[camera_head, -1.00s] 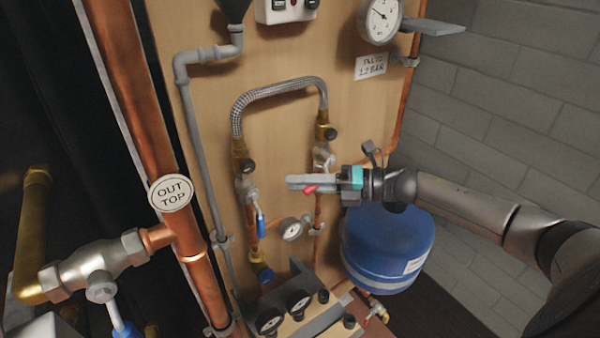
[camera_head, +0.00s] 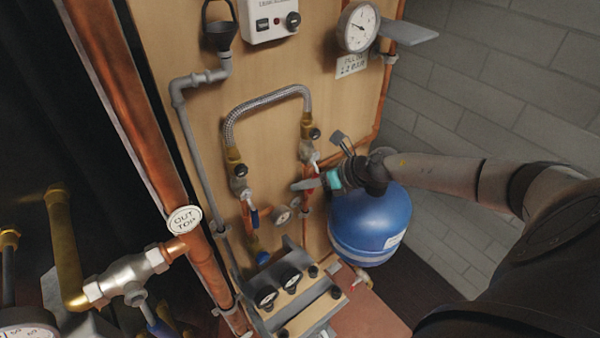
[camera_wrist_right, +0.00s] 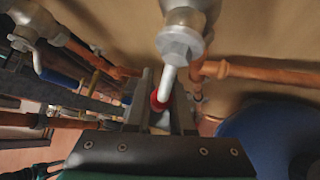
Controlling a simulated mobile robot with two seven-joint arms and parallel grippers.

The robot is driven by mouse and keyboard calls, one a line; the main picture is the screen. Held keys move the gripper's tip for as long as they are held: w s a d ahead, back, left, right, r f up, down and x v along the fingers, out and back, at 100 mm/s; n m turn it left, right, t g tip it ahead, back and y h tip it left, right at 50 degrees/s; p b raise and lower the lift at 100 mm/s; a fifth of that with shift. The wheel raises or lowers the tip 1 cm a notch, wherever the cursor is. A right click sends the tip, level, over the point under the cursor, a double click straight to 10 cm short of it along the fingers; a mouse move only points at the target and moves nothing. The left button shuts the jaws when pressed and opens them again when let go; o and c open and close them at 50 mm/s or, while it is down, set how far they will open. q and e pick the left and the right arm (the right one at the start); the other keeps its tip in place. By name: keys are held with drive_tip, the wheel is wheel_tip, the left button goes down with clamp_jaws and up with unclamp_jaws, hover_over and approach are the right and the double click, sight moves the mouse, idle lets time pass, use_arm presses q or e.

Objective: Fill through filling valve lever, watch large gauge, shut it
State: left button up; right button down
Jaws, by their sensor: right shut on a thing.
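The filling valve (camera_head: 307,150) sits under the right end of the braided hose on the wooden board. In the right wrist view its metal body (camera_wrist_right: 180,42) has a pale lever with a red grip (camera_wrist_right: 158,101) pointing down between my fingers. My right gripper (camera_head: 300,185) is at this valve, shut on the red-gripped lever; it also shows in the right wrist view (camera_wrist_right: 160,108). In the head view the fingers and arm partly hide the lever. The large gauge (camera_head: 358,27) is at the top right of the board; its reading is too small to tell. My left gripper is out of view.
A fill label (camera_head: 352,65) hangs below the gauge. A thick copper pipe (camera_head: 135,130) runs down the left.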

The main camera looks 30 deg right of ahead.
drive_tip(key=shift+d+f+n+h+p, duration=0.15)
drive_tip(key=shift+d+n+h+p, duration=0.15)
drive_tip(key=shift+d+h+p, duration=0.65)
drive_tip(key=shift+a+y, duration=0.25)
drive_tip(key=shift+a, duration=0.1)
drive_tip(key=c, duration=0.8)
unclamp_jaws()
drive_tip(key=shift+f, duration=0.1)
